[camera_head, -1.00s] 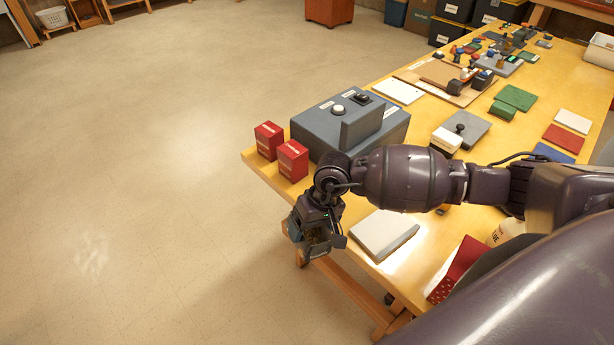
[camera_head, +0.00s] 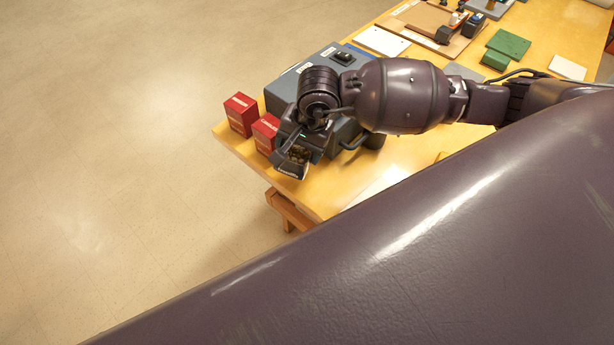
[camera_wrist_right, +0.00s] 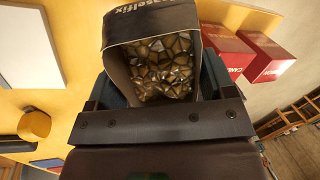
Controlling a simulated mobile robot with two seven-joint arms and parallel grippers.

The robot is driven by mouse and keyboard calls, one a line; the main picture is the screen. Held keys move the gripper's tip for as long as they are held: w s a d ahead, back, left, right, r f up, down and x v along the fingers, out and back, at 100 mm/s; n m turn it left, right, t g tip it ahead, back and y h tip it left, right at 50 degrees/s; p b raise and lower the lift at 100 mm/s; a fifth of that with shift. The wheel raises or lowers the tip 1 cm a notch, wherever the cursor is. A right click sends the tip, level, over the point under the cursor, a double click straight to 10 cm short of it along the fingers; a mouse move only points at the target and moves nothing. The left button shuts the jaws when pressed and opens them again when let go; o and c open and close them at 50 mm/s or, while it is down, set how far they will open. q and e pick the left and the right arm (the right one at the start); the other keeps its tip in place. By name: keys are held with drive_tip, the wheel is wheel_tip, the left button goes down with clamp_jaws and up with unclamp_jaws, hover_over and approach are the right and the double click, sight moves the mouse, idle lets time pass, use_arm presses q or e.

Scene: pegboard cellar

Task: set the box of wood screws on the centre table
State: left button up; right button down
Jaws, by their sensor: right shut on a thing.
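My right gripper (camera_head: 296,150) is shut on a dark open-topped box (camera_head: 291,168) near the left end of the yellow table (camera_head: 322,188). My left gripper is not in view.
Two red boxes (camera_head: 240,114) (camera_head: 265,131) stand at the table's left corner, close beside my right gripper. A grey-blue case (camera_head: 278,92) is just behind it. Green pieces (camera_head: 508,43) and a white board (camera_head: 380,41) lie farther back. My own purple body hides the front.

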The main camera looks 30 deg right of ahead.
sight(306, 154)
drive_tip(key=m, duration=0.1)
drive_tip(key=r+m, duration=0.1)
drive_tip(key=shift+w+r+m+h, duration=0.2)
drive_tip(key=shift+r+m+h, duration=0.1)
drive_tip(key=shift+m, duration=0.1)
drive_tip(key=m, duration=0.1)
drive_tip(key=r+m, duration=0.1)
drive_tip(key=m, duration=0.1)
drive_tip(key=shift+w+d+r+h+b, duration=0.1)
drive_tip(key=shift+d+r+h+b, duration=0.1)
drive_tip(key=shift+h+b, duration=0.15)
wheel_tip(306, 154, up, 2)
drive_tip(key=m+h, duration=0.1)
drive_tip(key=m, duration=0.3)
drive_tip(key=shift+d+r+m, duration=0.1)
drive_tip(key=shift+m, duration=0.2)
wheel_tip(306, 154, up, 6)
drive_tip(key=d+f+m+g+b, duration=0.1)
drive_tip(key=m+g+b, duration=0.1)
drive_tip(key=m, duration=0.9)
drive_tip(key=shift+m+h, duration=0.25)
drive_tip(key=shift+m, duration=0.15)
wheel_tip(306, 154, down, 14)
drive_tip(key=shift+f, duration=2.7)
drive_tip(key=shift+f, duration=0.1)
unclamp_jaws()
